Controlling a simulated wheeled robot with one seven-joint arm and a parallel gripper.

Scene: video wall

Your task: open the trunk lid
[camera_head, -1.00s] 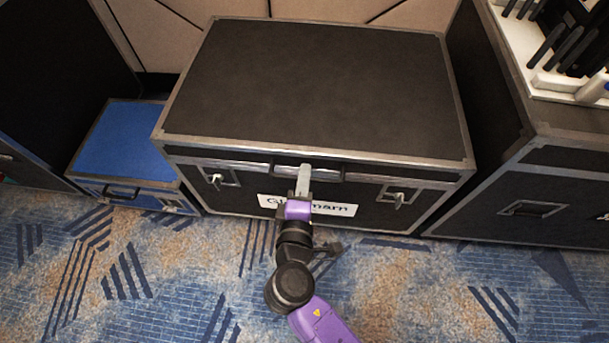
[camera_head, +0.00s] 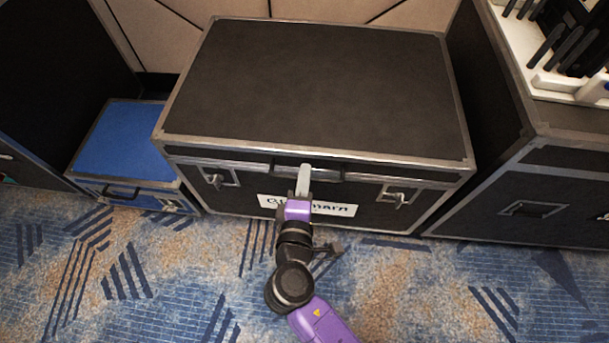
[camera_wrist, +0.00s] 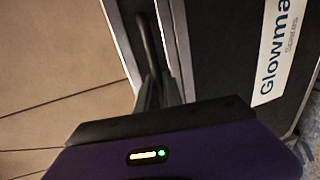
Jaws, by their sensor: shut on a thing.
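The black trunk with metal edges stands on the carpet in the middle of the head view, and its trunk lid (camera_head: 320,85) lies flat and closed on top. A dark handle (camera_head: 335,173) sits at the middle of the front, and it also shows in the wrist view (camera_wrist: 148,45). My gripper (camera_head: 303,172) reaches the front from below and is shut on the handle. Its fingers also show in the wrist view (camera_wrist: 158,90). A left latch (camera_head: 216,181) and a right latch (camera_head: 397,198) flank the handle. My gripper partly covers the white label (camera_head: 340,209).
A low blue case (camera_head: 125,145) stands close at the left. A large black case (camera_head: 560,180) stands close at the right, with a white tray (camera_head: 560,85) of dark items on top. A beige panelled wall (camera_head: 350,10) is behind the trunk. Patterned carpet (camera_head: 150,280) lies clear in front.

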